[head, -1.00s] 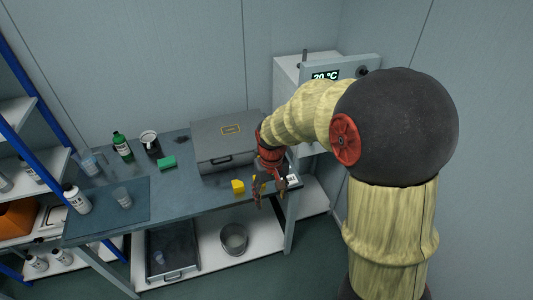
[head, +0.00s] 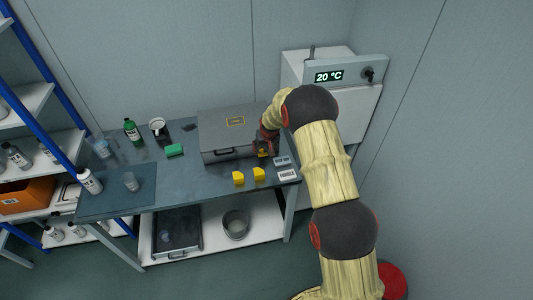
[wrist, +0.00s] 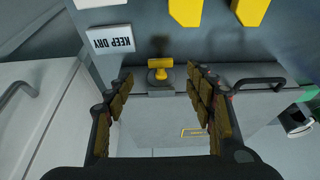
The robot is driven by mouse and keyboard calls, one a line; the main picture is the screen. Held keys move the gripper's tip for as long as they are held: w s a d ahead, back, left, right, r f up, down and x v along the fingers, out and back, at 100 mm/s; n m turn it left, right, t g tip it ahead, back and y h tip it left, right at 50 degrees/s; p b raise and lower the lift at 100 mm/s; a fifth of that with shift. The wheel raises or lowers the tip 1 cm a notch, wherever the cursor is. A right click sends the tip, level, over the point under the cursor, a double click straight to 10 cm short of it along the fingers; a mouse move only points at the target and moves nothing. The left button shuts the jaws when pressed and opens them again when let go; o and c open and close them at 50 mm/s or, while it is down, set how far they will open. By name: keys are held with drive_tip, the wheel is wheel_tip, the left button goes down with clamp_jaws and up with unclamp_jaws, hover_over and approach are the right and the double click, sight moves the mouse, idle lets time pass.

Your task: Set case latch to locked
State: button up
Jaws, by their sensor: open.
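The grey case (head: 222,123) lies closed on the workbench. Its front and carry handle (wrist: 258,84) show in the wrist view. A yellow T-shaped latch (wrist: 160,67) sits on the case front, beside the handle. My gripper (wrist: 158,80) is open, with one finger on each side of the latch in the wrist view. The latch appears between the fingertips, and I cannot tell whether they touch it. In the head view my gripper (head: 265,150) is at the right end of the case front and hides most of the latch.
Yellow blocks (head: 238,178) (head: 259,174) and labels reading KEEP DRY (wrist: 110,39) and FRAGILE (head: 288,175) lie before the case. A green block (head: 174,150), bottle (head: 132,131) and mug (head: 157,128) stand left. A cabinet (head: 335,100) with a 20 °C display stands right.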

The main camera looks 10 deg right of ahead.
sight(263, 155)
drive_tip(key=shift+x, duration=4)
drive_tip(key=shift+w, duration=0.1)
drive_tip(key=shift+c, duration=1)
drive_tip(key=c, duration=1)
